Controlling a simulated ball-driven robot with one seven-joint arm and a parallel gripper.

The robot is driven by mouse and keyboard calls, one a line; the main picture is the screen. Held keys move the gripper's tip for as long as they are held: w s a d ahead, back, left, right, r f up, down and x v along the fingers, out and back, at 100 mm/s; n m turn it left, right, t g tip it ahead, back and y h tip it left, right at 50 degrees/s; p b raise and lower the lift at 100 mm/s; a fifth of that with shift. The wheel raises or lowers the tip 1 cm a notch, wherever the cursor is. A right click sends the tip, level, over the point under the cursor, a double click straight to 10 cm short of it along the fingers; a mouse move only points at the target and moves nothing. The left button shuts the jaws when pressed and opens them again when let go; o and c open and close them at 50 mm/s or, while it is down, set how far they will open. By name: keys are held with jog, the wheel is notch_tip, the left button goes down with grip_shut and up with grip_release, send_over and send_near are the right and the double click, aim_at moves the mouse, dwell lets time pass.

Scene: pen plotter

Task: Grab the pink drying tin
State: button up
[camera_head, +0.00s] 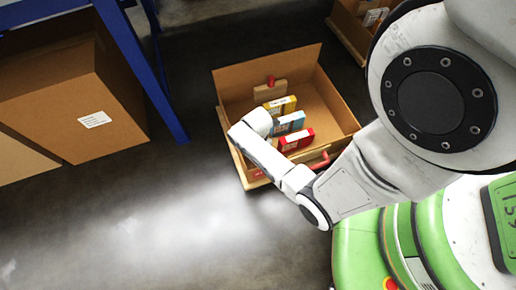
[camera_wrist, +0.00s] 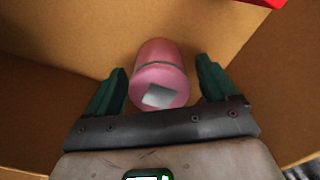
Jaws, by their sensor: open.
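The pink tin (camera_wrist: 158,68) shows in the wrist view, a rounded pink cylinder with a pale grey square patch on its near end. It lies inside a cardboard box, close to the box walls. My gripper (camera_wrist: 161,72) is open, with one dark green finger on each side of the tin. A gap shows between the tin and each finger, wider on the right. In the head view my forearm reaches over the left side of the cardboard box (camera_head: 330,108), and it hides my fingers; I cannot make out the tin there.
In the box stand a yellow carton (camera_head: 281,104), a blue carton (camera_head: 288,123) and a red carton (camera_head: 297,140), near my wrist. A wooden block with a red knob (camera_head: 270,91) is behind them. A blue rack post (camera_head: 147,75) and large carton (camera_head: 75,100) stand left.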

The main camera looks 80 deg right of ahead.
jog(key=shift+r, duration=0.1)
jog(key=c, duration=1.1)
